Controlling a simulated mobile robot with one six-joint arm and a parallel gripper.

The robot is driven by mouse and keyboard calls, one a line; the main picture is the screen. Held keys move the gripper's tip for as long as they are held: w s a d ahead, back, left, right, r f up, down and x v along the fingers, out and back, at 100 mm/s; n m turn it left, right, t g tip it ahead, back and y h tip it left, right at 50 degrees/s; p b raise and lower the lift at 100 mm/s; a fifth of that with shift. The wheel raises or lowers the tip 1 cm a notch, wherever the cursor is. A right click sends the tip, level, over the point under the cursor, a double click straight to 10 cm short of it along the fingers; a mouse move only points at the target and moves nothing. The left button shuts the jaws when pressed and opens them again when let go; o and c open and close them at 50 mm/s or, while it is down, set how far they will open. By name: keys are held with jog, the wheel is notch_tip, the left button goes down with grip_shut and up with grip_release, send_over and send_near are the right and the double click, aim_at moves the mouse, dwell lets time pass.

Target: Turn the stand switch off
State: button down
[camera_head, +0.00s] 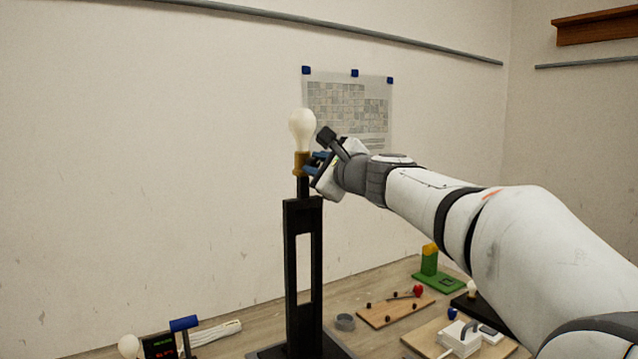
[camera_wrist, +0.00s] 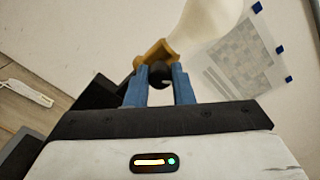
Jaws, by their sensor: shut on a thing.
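The black lamp stand (camera_head: 290,260) rises from the table in the head view, with a brass socket (camera_head: 301,163) and a pale bulb (camera_head: 302,128) on top. The bulb shows no clear glow. My gripper (camera_head: 317,163) is at the socket's right side. In the wrist view, the blue fingers of my gripper (camera_wrist: 160,88) are shut on a small dark knob, the stand switch (camera_wrist: 160,72), beside the brass socket (camera_wrist: 152,54). The fingers hide part of the knob, and its turn position cannot be told. The bulb (camera_wrist: 212,18) is just beyond the socket.
A sheet (camera_head: 350,110) hangs on the wall behind.

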jog(key=n+b, duration=0.5)
jog(key=shift+f+n, duration=0.15)
jog(key=shift+n, duration=0.15)
jog(key=shift+n+b, duration=1.9)
jog(key=shift+n, duration=0.4)
jog(key=shift+r, duration=0.2)
jog(key=c, duration=1.3)
grip_release()
jog(key=shift+o, duration=0.2)
jog(key=shift+f, duration=0.1)
jog(key=b+v, duration=0.1)
jog(key=v, duration=0.6)
jog(key=shift+s+d+b, duration=0.25)
jog(key=shift+s+b, duration=0.05)
jog(key=shift+b, duration=0.1)
